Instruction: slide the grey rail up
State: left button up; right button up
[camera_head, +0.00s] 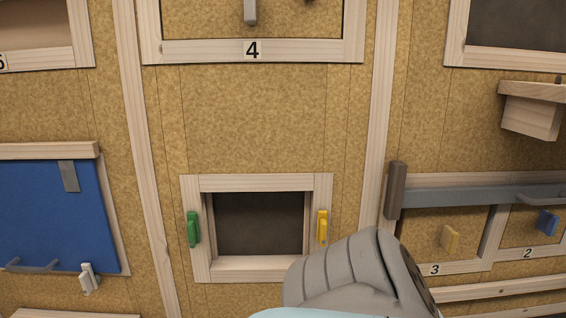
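A long blue-grey rail (470,196) lies level across the wall at the right, above the compartments marked 3 and 2. Its left end meets a brown upright block (396,190), and its right end runs out of the picture. No gripper fingers show in this view.
A wooden-framed opening (256,183) with a green clip (193,229) and a yellow clip (322,227) is left of the rail. A wooden ledge (533,108) juts out above the rail. A blue panel (50,215) is at the far left.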

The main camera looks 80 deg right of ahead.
aim_at(540, 193)
jog(key=z, duration=3.55)
